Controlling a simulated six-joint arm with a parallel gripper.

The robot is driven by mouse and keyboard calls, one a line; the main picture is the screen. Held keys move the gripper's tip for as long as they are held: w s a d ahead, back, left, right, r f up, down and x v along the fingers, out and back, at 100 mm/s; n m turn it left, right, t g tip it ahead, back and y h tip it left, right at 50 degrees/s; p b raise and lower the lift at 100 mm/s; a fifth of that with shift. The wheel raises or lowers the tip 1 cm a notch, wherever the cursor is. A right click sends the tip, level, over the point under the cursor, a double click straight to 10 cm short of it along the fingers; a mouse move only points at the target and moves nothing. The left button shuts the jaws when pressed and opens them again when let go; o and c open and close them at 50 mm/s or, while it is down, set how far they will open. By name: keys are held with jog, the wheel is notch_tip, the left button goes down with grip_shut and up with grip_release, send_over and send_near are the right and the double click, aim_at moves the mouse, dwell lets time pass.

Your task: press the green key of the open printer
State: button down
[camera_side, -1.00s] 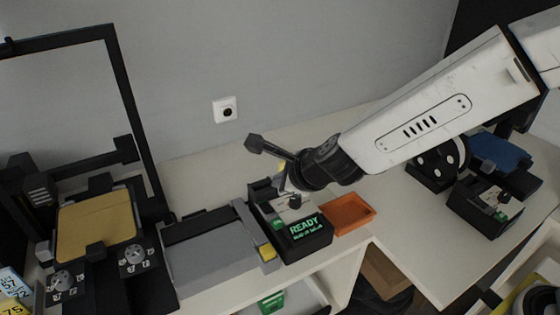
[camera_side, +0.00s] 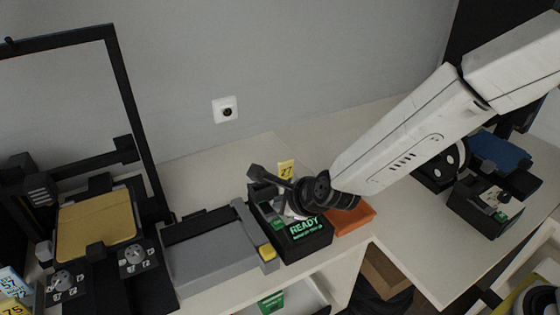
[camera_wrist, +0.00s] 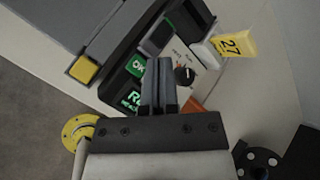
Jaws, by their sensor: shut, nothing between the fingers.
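A black printer (camera_side: 303,241) with a lit READY display stands on the bench at centre. Its green key (camera_wrist: 136,66), marked OK, also shows in the side view (camera_side: 277,223). My gripper (camera_wrist: 159,62) is shut and empty. In the wrist view its fingertips are over the printer, just right of the green key. In the side view my gripper's dark wrist hangs low over the printer and hides part of its top. I cannot tell whether the fingertips touch anything.
A grey unit with a yellow key (camera_side: 267,252) stands directly left of the printer. An orange tray (camera_side: 352,220) lies close on its right. A yellow 27 tag (camera_side: 286,170) stands behind. A second dark device with a green key (camera_side: 501,217) is far right.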

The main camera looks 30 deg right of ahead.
aim_at(275, 219)
jog(key=shift+f, duration=1.4)
jog(key=shift+f, duration=0.95)
dwell(2.4)
jog(key=shift+r, duration=0.9)
jog(key=shift+r, duration=0.1)
jog(key=shift+r, duration=2.45)
